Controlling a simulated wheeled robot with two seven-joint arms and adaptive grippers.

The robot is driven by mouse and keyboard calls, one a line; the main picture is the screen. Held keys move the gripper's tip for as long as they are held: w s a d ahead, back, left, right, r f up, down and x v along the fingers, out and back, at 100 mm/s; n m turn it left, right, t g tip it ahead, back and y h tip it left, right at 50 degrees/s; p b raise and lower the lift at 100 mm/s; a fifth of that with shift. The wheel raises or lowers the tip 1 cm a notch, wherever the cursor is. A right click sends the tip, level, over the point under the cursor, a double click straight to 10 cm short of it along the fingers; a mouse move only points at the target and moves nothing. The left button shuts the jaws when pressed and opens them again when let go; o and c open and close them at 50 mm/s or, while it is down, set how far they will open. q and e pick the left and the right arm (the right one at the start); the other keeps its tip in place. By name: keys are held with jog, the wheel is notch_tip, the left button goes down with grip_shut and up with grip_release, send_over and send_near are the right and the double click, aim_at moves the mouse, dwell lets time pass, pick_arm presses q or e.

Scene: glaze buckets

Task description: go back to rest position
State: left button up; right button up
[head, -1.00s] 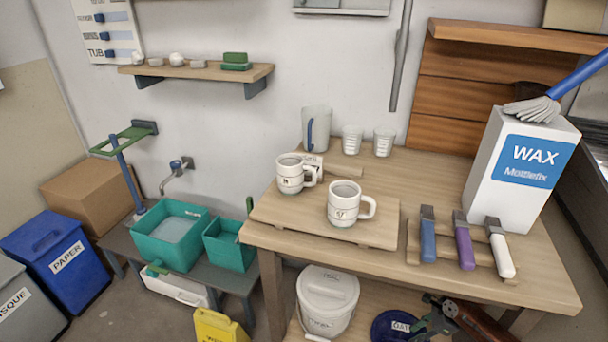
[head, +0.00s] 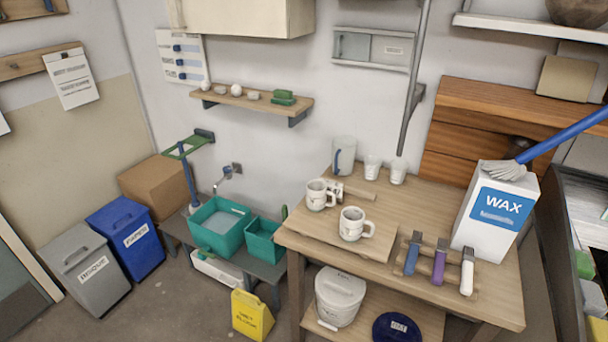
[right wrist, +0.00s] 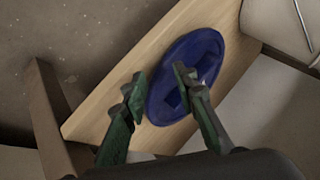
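My right gripper (right wrist: 157,88) shows in the right wrist view with its two green and dark fingers spread apart and nothing between them. It hangs over the low shelf (right wrist: 92,125), above a round dark blue lid (right wrist: 203,50). How high it is above the lid I cannot tell. In the head view the same blue lid (head: 397,328) lies on the lower shelf of the wooden table, and no gripper of mine shows there. My left gripper is in neither current view.
The wooden table (head: 465,295) carries two mugs, a WAX box (head: 495,212) and several brushes. A white bucket (head: 340,297) stands on its lower shelf. Teal basins (head: 220,226), a yellow sign (head: 252,314) and two bins stand to the left. Some floor in front of the bins is clear.

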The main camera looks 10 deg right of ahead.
pick_arm(q)
jog(key=s+a+f+m+y+p, duration=0.1)
jog(key=s+a+p, duration=0.3)
jog(key=s, duration=0.4)
jog(key=s+a+f+m+g+y+p, duration=0.1)
jog(key=s+a+m+y+p, duration=0.1)
jog(key=s+a, duration=0.3)
jog(key=s+m+p, duration=0.1)
jog(key=s, duration=0.2)
jog(key=shift+a+m+y+p, duration=0.35)
jog(key=shift+a+m+y, duration=0.05)
pick_arm(e)
jog(key=s+a+f+n+g, duration=0.2)
jog(key=s+a+f+n, duration=0.2)
jog(key=s, duration=1.3)
jog(key=s+a+f+n+g, duration=0.3)
jog(key=s+a, duration=0.4)
jog(key=s, duration=1.1)
jog(key=s+a+f+n+g, duration=0.3)
jog(key=s+a+n, duration=0.3)
jog(key=s, duration=1.1)
jog(key=shift+s+a+f, duration=0.2)
jog(key=shift+s+f, duration=0.2)
jog(key=shift+f, duration=0.5)
pick_arm(q)
jog(key=shift+c, duration=0.5)
